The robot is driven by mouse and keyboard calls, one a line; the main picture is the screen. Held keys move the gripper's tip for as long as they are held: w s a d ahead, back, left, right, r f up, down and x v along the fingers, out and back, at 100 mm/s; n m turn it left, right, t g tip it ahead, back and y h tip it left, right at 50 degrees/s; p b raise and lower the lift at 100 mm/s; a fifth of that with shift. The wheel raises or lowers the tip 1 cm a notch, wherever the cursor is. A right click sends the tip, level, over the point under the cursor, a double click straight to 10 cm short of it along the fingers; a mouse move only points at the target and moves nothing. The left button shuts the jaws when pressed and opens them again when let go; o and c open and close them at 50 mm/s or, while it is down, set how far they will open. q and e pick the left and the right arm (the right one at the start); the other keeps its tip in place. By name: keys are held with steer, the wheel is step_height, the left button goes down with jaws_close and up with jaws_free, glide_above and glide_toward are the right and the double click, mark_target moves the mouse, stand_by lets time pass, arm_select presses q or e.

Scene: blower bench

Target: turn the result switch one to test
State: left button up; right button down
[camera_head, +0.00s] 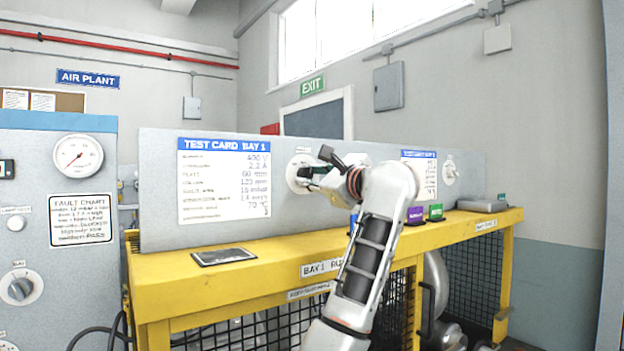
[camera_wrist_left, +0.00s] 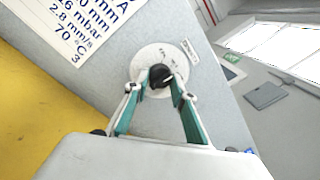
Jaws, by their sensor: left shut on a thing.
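The result switch (camera_head: 295,184) is a round pale dial plate on the grey panel, just right of the Bay 1 test card (camera_head: 224,180). My left gripper (camera_head: 318,172) is at the switch and covers most of its middle. In the left wrist view, the dial plate (camera_wrist_left: 146,62) carries a black knob (camera_wrist_left: 160,76) with a light pointer line. The teal fingers of my left gripper (camera_wrist_left: 157,90) stand on either side of the knob and are shut on it. The dial's position labels are too small to read. My right gripper is not in view.
A second dial (camera_head: 449,172) sits farther right beside another test card (camera_head: 419,174). The yellow bench (camera_head: 180,268) carries a dark flat plate (camera_head: 223,257), purple (camera_head: 415,215) and green (camera_head: 436,212) blocks, and a grey case (camera_head: 482,205). A gauge cabinet (camera_head: 30,270) stands at left.

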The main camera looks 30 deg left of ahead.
arm_select(q)
steer(key=shift+n, duration=0.5)
steer(key=o, duration=1.1)
steer(key=v, duration=1.2)
